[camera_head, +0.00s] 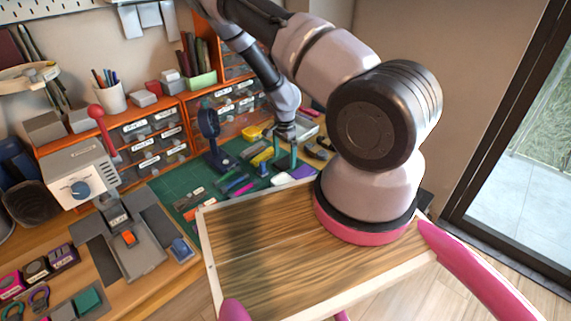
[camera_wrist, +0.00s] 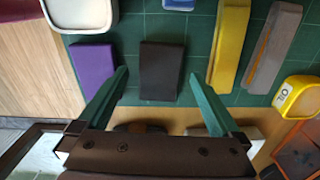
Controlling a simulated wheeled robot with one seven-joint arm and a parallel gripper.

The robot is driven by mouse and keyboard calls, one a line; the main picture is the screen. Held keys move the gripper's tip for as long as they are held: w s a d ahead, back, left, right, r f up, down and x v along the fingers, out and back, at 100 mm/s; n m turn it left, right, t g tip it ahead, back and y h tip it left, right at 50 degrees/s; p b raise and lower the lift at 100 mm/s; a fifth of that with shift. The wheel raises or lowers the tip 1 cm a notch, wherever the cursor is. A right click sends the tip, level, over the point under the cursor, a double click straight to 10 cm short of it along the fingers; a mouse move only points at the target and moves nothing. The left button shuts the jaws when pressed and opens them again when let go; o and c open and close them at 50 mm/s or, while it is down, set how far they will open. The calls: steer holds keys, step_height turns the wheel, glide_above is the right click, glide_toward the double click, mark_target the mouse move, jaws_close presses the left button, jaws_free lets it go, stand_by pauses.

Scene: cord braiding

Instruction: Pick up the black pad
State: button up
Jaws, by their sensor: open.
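The black pad (camera_wrist: 162,71) is a dark flat block lying on the green mat (camera_wrist: 140,28) in the wrist view. It shows between the two green fingers of my gripper (camera_wrist: 158,74), which are open and apart from its sides. There is bare space between each finger and the pad. In the head view, my gripper (camera_head: 286,158) is over the right part of the mat, pointing down. I cannot pick out the black pad for certain there, as the gripper covers that area.
In the wrist view, a purple pad (camera_wrist: 94,68) lies close left of the black one. A yellow bar (camera_wrist: 229,48) and a grey bar (camera_wrist: 271,48) lie to the right. A yellow bin (camera_wrist: 297,97) is farther right. Orange drawers (camera_head: 150,135) stand behind the mat.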

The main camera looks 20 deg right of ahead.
steer(key=shift+f, duration=0.65)
steer(key=c, duration=1.4)
step_height(320, 180, up, 10)
steer(key=shift+c, duration=0.2)
step_height(320, 180, up, 10)
steer(key=r+n, duration=0.1)
steer(key=n, duration=1.3)
glide_above(284, 162)
steer(key=w+a, duration=0.3)
steer(key=a, duration=0.1)
steer(key=shift+d+f, duration=0.2)
steer(key=shift+f, duration=0.05)
